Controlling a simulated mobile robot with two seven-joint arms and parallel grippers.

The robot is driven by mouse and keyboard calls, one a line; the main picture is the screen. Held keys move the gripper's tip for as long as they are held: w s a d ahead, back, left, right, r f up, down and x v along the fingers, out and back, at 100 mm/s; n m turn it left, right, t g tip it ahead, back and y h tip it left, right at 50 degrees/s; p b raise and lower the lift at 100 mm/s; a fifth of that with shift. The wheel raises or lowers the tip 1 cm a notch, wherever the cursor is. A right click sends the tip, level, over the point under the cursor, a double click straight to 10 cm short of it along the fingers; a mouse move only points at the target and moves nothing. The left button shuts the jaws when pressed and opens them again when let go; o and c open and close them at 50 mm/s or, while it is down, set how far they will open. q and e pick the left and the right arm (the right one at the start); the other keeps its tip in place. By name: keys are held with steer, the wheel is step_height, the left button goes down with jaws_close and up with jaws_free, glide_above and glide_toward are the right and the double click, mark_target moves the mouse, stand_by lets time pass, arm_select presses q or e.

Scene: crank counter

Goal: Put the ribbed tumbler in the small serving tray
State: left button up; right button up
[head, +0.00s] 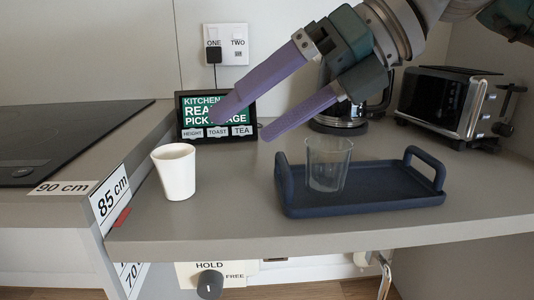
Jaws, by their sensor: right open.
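The ribbed tumbler (327,166) is a clear glass and stands upright on the small serving tray (410,198), toward the tray's left side. The tray is dark blue with a raised handle at each end and lies on the grey counter. My right gripper (240,126) comes in from the upper right with its two purple fingers spread wide. It is open and empty, above and to the left of the tumbler and apart from it. My left gripper is not in the picture.
A white cup (175,171) stands left of the tray. A small display (217,115) stands behind it by the wall. A kettle (338,122), partly hidden by my gripper, and a black toaster (449,104) stand at the back right. A raised dark hob (60,135) is at left.

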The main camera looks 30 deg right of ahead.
steer(key=s+a+r+m+t+y, duration=0.1)
steer(key=a+r+y, duration=0.35)
steer(key=a, duration=0.25)
step_height(320, 180, up, 7)
steer(key=m+t+y, duration=0.2)
steer(key=m+t, duration=0.7)
steer(key=m, duration=0.1)
steer(key=d+f+m+h, duration=1.25)
steer(key=m+h, duration=0.45)
steer(key=m, duration=0.4)
steer(key=s+a+f+m+g+y, duration=0.1)
steer(key=s+a+f+m+g, duration=0.1)
steer(key=s+f+g, duration=0.4)
steer(key=s+a+f+m+g+y, duration=0.2)
steer(key=s+f+g, duration=0.5)
steer(key=s+f, duration=0.5)
steer(key=shift+s+a+f, duration=0.35)
steer(key=shift+s+a, duration=0.35)
steer(key=shift+s, duration=0.05)
